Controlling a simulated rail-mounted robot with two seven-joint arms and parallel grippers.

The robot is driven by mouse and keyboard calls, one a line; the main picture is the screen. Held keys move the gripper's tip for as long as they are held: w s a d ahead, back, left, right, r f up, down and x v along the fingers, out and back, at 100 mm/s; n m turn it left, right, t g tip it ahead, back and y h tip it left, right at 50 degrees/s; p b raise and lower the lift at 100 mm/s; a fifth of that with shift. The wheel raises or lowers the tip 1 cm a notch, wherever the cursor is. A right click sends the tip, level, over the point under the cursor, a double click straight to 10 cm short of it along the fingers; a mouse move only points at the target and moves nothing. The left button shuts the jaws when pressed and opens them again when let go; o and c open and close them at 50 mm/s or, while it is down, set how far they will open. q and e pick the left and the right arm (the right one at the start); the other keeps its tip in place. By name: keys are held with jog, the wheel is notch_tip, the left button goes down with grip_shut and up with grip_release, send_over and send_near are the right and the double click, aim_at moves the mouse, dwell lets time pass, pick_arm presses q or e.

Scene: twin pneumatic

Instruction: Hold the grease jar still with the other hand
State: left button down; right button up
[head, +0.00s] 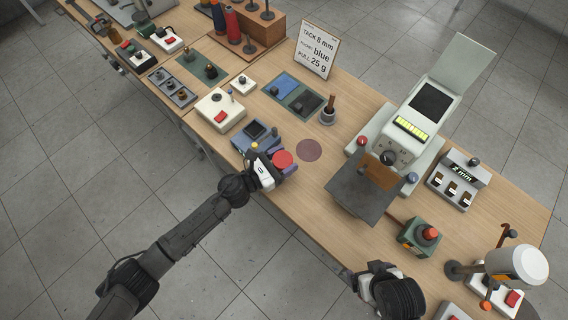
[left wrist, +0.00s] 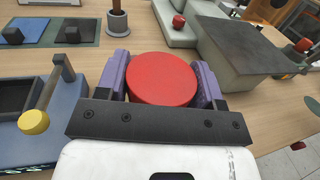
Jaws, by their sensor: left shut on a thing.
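The grease jar, seen as a round red lid (head: 282,159), is at the table's front edge, between the purple fingers of my left gripper (head: 276,164). In the left wrist view the red lid (left wrist: 161,79) fills the gap between the left gripper's fingers (left wrist: 162,84), one on each side. The left gripper is shut on it. The jar's body below the lid is hidden. My right gripper (head: 385,285) is low at the front of the table, apart from the jar; its fingers do not show clearly.
A dark round mark (head: 308,150) lies on the table just right of the jar. A blue-grey device (head: 254,136) stands close on its left. A cup with a brush (head: 328,115) is behind. A large white machine with a dark plate (head: 365,190) is to the right.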

pick_arm(q)
notch_tip(320, 180, down, 3)
jog(key=shift+s+r+b, duration=0.1)
jog(key=shift+r+b, duration=0.05)
jog(key=shift+b, duration=0.15)
pick_arm(e)
jog(key=shift+s+d+f, duration=0.1)
jog(key=shift+f, duration=0.4)
jog(key=shift+f, duration=0.2)
pick_arm(q)
jog(key=shift+c, duration=1.2)
grip_release()
